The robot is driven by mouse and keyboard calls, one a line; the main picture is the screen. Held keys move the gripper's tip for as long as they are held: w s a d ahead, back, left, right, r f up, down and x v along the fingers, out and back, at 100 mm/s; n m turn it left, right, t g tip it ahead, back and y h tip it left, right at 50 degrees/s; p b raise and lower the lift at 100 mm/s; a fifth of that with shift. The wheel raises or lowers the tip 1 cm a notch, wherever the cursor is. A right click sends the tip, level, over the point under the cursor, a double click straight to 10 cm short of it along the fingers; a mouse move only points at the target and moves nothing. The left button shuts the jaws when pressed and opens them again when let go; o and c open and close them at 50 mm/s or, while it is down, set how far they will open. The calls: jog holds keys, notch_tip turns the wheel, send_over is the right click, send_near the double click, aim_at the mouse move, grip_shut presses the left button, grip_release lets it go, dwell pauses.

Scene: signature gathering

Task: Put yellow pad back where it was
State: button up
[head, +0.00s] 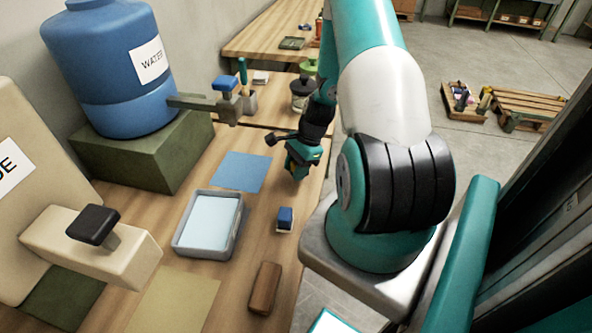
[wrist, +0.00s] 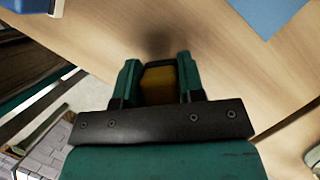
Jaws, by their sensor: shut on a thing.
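My gripper (head: 301,172) is over the right edge area of the wooden table, right of the blue mat. In the wrist view my gripper (wrist: 158,80) is shut on the yellow pad (wrist: 159,86), with a green finger on each side of it. A dark shadow lies on the wood just beyond the pad, and the pad appears to be held above the table. In the head view the pad is mostly hidden by the gripper. A flat yellow mat (head: 175,302) lies bare at the near end of the table.
A blue mat (head: 240,171), a grey tray (head: 182,243) with a pale sheet, a small blue block on a white base (head: 285,217) and a brown block (head: 265,288) lie on the table (head: 257,238). A blue water jug (head: 115,75) and a beige dispenser (head: 95,245) stand left.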

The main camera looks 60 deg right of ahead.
jog(key=shift+f, duration=0.85)
jog(key=shift+f, duration=0.2)
jog(key=o, duration=0.8)
jog(key=shift+r, duration=0.1)
jog(key=shift+o, duration=0.2)
jog(key=shift+r, duration=0.1)
